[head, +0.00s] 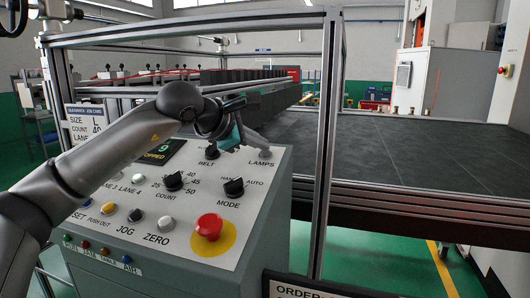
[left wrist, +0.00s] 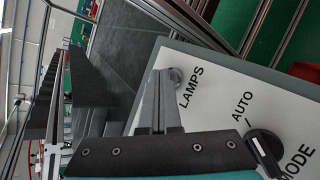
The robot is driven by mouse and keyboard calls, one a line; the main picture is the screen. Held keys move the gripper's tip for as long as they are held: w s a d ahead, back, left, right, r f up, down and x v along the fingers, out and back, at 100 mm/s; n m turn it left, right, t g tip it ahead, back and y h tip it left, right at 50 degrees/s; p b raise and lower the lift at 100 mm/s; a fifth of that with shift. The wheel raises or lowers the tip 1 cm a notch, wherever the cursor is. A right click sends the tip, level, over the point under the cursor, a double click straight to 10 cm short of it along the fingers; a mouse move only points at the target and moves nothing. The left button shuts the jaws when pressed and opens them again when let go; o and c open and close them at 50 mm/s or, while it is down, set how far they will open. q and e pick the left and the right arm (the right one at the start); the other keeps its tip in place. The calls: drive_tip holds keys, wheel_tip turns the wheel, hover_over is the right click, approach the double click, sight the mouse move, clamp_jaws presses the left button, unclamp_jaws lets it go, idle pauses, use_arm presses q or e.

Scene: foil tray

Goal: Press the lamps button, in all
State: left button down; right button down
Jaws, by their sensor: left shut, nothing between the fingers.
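The control panel (head: 200,220) is a light, sloped face with printed labels. The LAMPS label (head: 259,162) is at its upper right corner. My left gripper (head: 262,146) is over that corner, with its fingers closed and empty. In the left wrist view the closed fingers (left wrist: 160,76) point at the panel's edge beside a small round grey lamps button (left wrist: 178,75) above the LAMPS lettering. The fingertips look very close to the button; I cannot tell whether they touch it. In the head view my gripper mostly hides the button. My right gripper is not in view.
A MODE knob (head: 234,187), another black knob (head: 173,181) and a red emergency stop (head: 209,226) are on the panel. The BELT knob (head: 212,152) is just left of my gripper. A metal frame post (head: 326,150) stands right of the panel, before a dark belt (head: 420,150).

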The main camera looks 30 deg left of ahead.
use_arm(q)
drive_tip(key=shift+f, duration=0.25)
drive_tip(key=shift+r, duration=0.15)
drive_tip(key=shift+s+r+p, duration=0.2)
drive_tip(key=shift+r+p, duration=0.2)
drive_tip(key=shift+r, duration=0.35)
drive_tip(key=r+p, duration=0.1)
drive_tip(key=r, duration=0.1)
drive_tip(key=s+r+p, duration=0.1)
drive_tip(key=r+p, duration=0.1)
drive_tip(key=shift+s+d+r, duration=0.2)
drive_tip(key=shift+r, duration=0.2)
idle(0.8)
